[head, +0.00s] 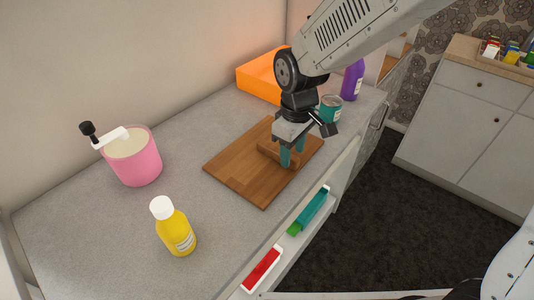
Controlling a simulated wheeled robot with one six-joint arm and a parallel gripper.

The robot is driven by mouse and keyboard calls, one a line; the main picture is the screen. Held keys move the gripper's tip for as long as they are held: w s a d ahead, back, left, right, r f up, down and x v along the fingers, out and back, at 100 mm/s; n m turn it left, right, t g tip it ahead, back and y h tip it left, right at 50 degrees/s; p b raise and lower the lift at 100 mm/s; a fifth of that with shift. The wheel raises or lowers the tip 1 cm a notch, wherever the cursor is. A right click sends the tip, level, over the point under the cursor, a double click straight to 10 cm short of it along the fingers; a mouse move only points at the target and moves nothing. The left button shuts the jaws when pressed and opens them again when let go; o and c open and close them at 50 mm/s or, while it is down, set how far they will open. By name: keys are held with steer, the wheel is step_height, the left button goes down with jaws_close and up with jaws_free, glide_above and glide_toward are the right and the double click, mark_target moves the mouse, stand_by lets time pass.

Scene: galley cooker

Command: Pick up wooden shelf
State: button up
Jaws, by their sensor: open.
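A flat brown wooden board (240,177) lies on the grey counter, near its front edge. A smaller wooden piece (268,150), which may be the wooden shelf, rests on the board's right part. My gripper (292,157) points down over this piece, with its teal fingers apart at the piece's right side. The fingers and wrist hide part of the piece. I cannot tell whether the fingers touch it or straddle it.
A pink pot (136,163) and a yellow bottle with a white cap (177,232) stand on the counter to the left. An orange box (258,77), a teal can (330,108) and a purple bottle (352,82) stand behind the gripper.

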steer(key=shift+d+f, duration=0.1)
steer(key=shift+f, duration=1.3)
jaws_close()
steer(key=shift+r, duration=0.15)
steer(key=shift+r, duration=0.55)
step_height(320, 180, up, 2)
steer(key=shift+r, duration=0.15)
steer(key=s+d+r, duration=0.1)
steer(key=s+d, duration=0.3)
steer(key=s, duration=1.1)
steer(key=shift+s+r, duration=0.2)
steer(key=shift+s, duration=0.1)
steer(key=shift+a, duration=0.1)
